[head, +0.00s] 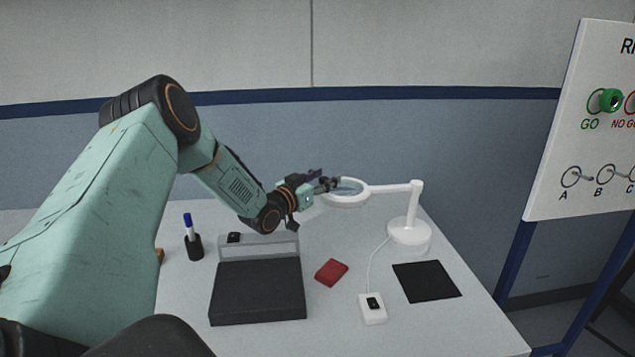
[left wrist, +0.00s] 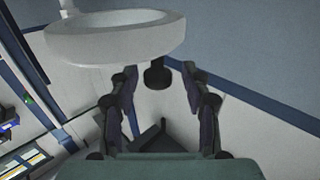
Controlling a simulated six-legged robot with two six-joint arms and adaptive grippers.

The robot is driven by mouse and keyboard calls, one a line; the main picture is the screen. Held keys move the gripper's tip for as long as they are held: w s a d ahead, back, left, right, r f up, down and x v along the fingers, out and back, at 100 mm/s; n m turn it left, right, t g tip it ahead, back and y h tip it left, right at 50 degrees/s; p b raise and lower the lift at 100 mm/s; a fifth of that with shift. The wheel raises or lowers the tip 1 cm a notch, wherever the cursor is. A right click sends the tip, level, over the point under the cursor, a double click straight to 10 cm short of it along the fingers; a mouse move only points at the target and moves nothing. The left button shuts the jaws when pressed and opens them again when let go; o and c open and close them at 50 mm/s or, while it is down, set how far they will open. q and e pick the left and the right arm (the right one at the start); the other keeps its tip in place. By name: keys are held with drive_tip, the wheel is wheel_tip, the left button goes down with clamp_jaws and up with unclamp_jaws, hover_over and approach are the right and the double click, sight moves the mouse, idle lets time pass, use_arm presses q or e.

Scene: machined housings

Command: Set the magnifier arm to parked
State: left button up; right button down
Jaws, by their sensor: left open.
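The magnifier is a white ring lamp with a lens head (head: 346,203), a white arm (head: 390,188) and a post on a round white base (head: 409,234). Its arm reaches left from the post over the table. My left gripper (head: 327,184) is at the left edge of the ring, its jaws open. In the left wrist view the white ring (left wrist: 115,42) fills the top, and a dark knob (left wrist: 157,75) shows at its rim. The knob lies between the open fingers of my left gripper (left wrist: 160,82); I cannot tell whether they touch it. My right gripper is not in view.
On the table (head: 335,325) are a black case (head: 257,292), a red block (head: 331,272), a black mat (head: 427,281), a white switch box (head: 372,314) and a pen cup (head: 194,247). A white board (head: 585,150) stands at the right. The wall is behind.

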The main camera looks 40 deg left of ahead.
use_arm(q)
drive_tip(key=s, duration=0.7)
drive_tip(key=shift+d, duration=0.2)
drive_tip(key=shift+s, duration=0.1)
idle(0.4)
